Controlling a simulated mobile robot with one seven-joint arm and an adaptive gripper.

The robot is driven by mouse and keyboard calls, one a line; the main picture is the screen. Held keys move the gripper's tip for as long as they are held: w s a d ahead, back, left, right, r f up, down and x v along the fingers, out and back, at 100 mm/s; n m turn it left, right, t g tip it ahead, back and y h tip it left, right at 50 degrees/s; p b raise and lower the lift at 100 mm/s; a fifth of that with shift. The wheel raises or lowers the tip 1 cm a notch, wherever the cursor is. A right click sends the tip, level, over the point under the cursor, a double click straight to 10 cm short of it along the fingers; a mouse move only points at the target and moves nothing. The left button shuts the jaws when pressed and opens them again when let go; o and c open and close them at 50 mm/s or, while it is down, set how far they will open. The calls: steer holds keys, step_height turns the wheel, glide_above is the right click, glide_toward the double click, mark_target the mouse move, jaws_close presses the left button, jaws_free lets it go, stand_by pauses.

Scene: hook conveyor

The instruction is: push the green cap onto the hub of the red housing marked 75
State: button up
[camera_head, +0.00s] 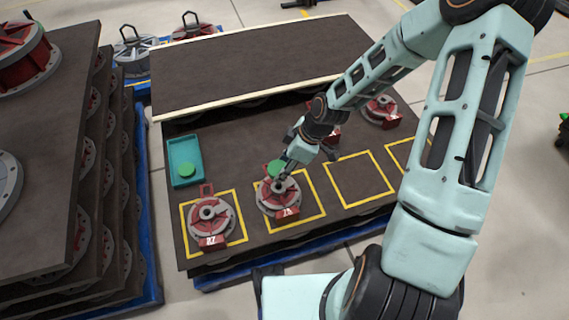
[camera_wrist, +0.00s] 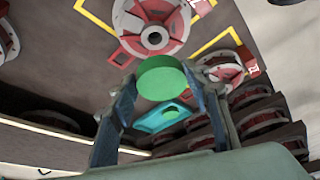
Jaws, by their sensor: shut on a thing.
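My gripper (camera_head: 284,171) is shut on a green cap (camera_head: 276,169), a flat round disc, just behind a red housing (camera_head: 278,196) with a grey flange and central hub. The housing's red tag is small in the head view; I cannot read its number surely. In the wrist view the cap (camera_wrist: 161,78) sits between the two fingertips (camera_wrist: 161,82). The housing (camera_wrist: 152,28) lies beyond it with its hub bare, and the cap appears apart from the hub. A second housing (camera_head: 210,219), with its own tag, stands in the left yellow square.
A teal tray (camera_head: 172,153) holding another green cap (camera_head: 186,170) lies at the table's left. Two yellow squares (camera_head: 357,179) to the right are empty. More housings (camera_head: 381,110) stand behind my arm. A raised dark board (camera_head: 250,62) with a pale edge borders the back.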

mark_target(280, 187)
steer(key=shift+f+b, duration=4)
steer(key=shift+f, duration=0.95)
steer(key=o, duration=0.9)
steer(key=shift+r, duration=0.1)
steer(key=v, duration=1.2)
